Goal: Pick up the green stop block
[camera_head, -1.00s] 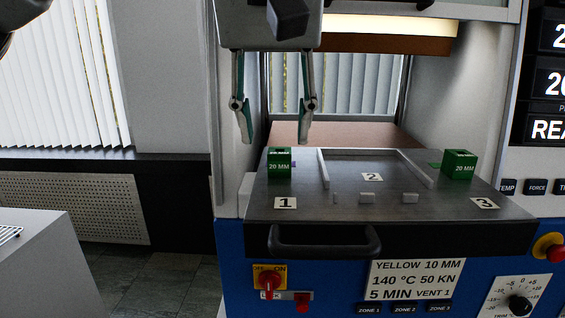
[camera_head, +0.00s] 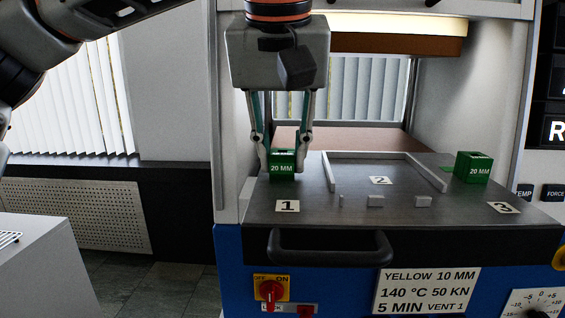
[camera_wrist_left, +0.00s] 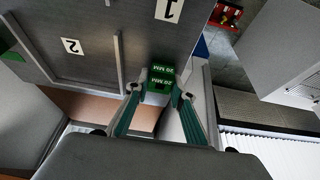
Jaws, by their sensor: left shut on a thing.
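A green stop block (camera_head: 282,169) marked 20 MM sits at the left of the press plate (camera_head: 330,215), behind the label 1. My left gripper (camera_head: 283,166) points down with its fingers on either side of this block, shut on it. In the left wrist view the block (camera_wrist_left: 159,80) shows between the fingertips (camera_wrist_left: 157,92). I cannot tell any gap between the block and the plate. A second green block (camera_head: 473,168) marked 20 MM stands at the right of the plate, behind the label 3. My right gripper is not in view.
A low metal frame (camera_head: 333,180) stands on the plate around label 2, with small grey stops in front of it. A black handle (camera_head: 330,246) runs along the plate's front. The press opening with its upper plate (camera_head: 400,43) is behind.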

